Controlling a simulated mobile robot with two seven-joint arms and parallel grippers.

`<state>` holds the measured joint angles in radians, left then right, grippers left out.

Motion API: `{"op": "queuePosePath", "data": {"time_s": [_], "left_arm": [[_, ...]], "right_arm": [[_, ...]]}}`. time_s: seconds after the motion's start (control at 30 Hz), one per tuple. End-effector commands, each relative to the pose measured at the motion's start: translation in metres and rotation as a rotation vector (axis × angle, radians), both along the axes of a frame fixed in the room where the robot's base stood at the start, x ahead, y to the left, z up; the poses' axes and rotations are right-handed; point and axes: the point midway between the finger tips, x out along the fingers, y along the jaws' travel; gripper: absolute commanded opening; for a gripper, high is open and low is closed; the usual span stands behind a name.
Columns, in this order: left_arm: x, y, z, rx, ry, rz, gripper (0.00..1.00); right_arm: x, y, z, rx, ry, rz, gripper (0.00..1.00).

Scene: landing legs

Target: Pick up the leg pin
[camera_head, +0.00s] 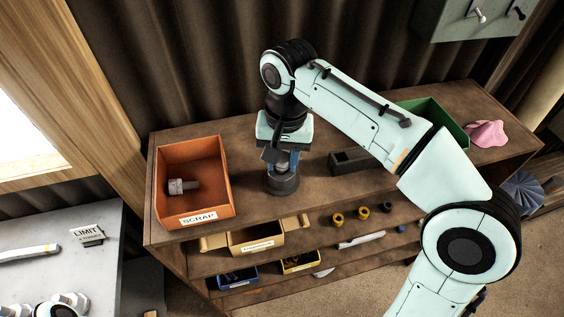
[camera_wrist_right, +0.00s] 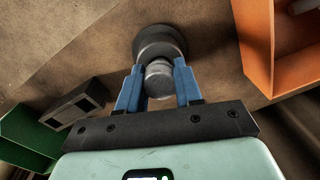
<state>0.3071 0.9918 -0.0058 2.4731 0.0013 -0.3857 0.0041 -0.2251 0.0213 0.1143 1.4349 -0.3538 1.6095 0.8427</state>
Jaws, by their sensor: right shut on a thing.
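The leg pin (camera_wrist_right: 158,80) is a grey metal cylinder between the blue fingers of my right gripper (camera_wrist_right: 159,88). The fingers are shut on its sides. Its far end meets a dark round stand (camera_wrist_right: 160,40); I cannot tell whether it is still seated there. In the head view, my right gripper (camera_head: 283,160) points down over the dark stand (camera_head: 281,184) on the brown shelf top. The gripper and wrist mostly hide the pin there. My left gripper is not in view.
An orange SCRAP bin (camera_head: 195,213) with a grey bolt-like part (camera_head: 183,186) stands left of the stand. A dark slotted block (camera_head: 350,160) and a green bin (camera_head: 440,115) are to the right. Pink cloth (camera_head: 487,134) lies at far right.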

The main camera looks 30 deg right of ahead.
Motion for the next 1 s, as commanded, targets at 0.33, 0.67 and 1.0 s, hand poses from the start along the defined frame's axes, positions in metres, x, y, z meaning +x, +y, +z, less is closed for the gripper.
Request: {"op": "queuePosePath", "data": {"time_s": [0.33, 0.67, 1.0], "left_arm": [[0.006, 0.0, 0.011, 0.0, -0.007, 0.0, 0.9], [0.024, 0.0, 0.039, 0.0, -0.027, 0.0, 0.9], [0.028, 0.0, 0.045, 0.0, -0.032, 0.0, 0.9]], "right_arm": [[0.001, 0.001, 0.028, 0.002, -0.006, 0.001, 0.0], [0.001, 0.0, 0.091, 0.0, -0.005, 0.001, 0.0], [-0.002, -0.003, 0.101, 0.001, -0.001, 0.001, 0.0]]}}
